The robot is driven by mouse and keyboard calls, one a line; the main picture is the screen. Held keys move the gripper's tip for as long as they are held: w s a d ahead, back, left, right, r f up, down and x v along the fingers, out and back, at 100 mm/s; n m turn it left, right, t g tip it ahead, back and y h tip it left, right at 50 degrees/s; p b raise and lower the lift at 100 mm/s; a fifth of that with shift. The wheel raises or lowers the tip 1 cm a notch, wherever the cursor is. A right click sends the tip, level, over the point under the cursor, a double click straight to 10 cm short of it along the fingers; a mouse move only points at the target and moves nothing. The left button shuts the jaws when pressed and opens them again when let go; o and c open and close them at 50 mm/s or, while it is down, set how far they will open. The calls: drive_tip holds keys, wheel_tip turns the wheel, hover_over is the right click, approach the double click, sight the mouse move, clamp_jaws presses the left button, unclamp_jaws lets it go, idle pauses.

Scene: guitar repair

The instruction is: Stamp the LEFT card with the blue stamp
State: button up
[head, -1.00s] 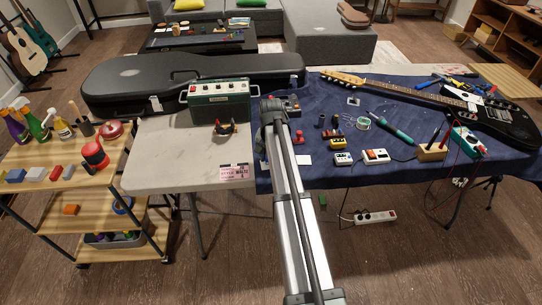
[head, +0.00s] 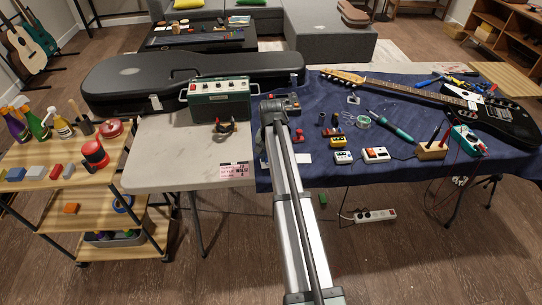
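My arm reaches from the bottom middle over the table, and its far end is at the front left of the blue cloth (head: 330,177). My gripper is hidden behind the arm, so its fingers and anything between them cannot be seen. A white card (head: 304,158) lies on the cloth just right of the arm. A small pale patch just left of the arm may be part of another card, mostly covered. A red stamp (head: 299,136) stands behind the white card. I cannot make out a blue stamp; the arm covers part of this area.
A pink printed slip (head: 236,170) lies at the table's front edge. A green amplifier (head: 219,100) and a black guitar case (head: 130,82) stand behind. Pedals (head: 343,157), a soldering iron (head: 390,125) and an electric guitar (head: 497,119) occupy the right. Bare table (head: 165,155) is clear at left.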

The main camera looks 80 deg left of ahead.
idle(0.6)
drive_tip(key=shift+r, duration=3.5)
drive_tip(key=shift+w, duration=0.1)
